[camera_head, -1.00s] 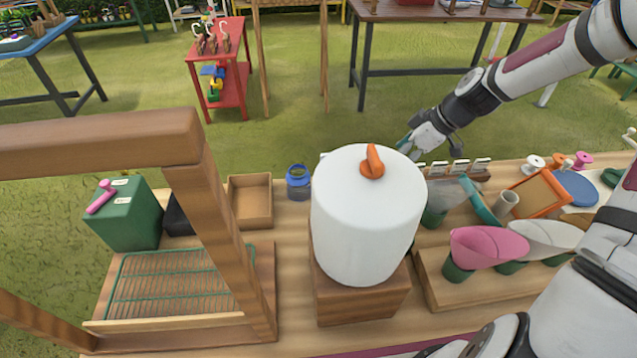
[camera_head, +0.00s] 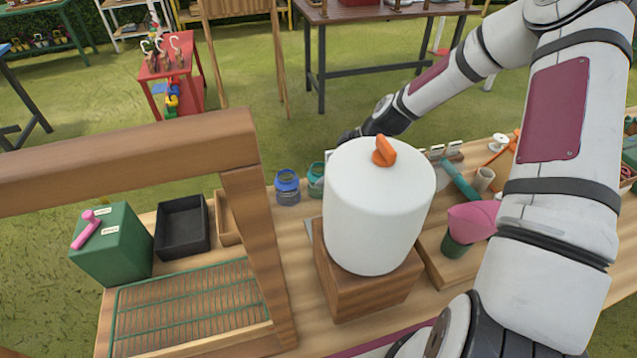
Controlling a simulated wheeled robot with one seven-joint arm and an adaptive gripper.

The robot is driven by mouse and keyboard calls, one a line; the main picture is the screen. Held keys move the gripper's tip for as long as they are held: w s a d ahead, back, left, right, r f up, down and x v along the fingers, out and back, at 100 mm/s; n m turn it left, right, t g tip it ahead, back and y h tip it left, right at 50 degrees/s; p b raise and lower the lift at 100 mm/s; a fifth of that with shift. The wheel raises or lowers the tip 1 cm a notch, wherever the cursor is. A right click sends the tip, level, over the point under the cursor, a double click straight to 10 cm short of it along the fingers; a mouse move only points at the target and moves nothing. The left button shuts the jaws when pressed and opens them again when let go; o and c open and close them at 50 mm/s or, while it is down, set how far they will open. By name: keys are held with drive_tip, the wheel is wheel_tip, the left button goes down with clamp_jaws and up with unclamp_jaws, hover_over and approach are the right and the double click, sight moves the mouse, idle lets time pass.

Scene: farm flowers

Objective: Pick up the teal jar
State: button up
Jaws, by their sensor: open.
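The teal jar (camera_head: 316,179) stands on the wooden table, just left of and behind the big white drum. It is right beside a blue-lidded jar (camera_head: 287,187). My arm reaches in from the right, behind the drum. The dark end of my gripper (camera_head: 349,136) shows just above the drum's upper left edge, a little right of and above the teal jar in the picture. The fingers are mostly hidden, so I cannot see whether they touch the jar. The gripper is open.
The white drum (camera_head: 375,215) with an orange knob stands on a wooden block in the middle. A wooden frame (camera_head: 120,155) and wire rack (camera_head: 190,305) are at left, near a green box (camera_head: 115,245) and black tray (camera_head: 182,228). Pink scoop (camera_head: 472,218) is at right.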

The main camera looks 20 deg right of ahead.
drive_tip(key=shift+s+a+x, duration=0.1)
drive_tip(key=shift+s+x, duration=0.05)
drive_tip(key=shift+x, duration=1.3)
drive_tip(key=shift+s+a+x, duration=0.1)
drive_tip(key=shift+a+x, duration=0.05)
drive_tip(key=shift+x, duration=1.35)
drive_tip(key=shift+r, duration=0.1)
drive_tip(key=shift+c, duration=0.3)
drive_tip(key=c, duration=1.3)
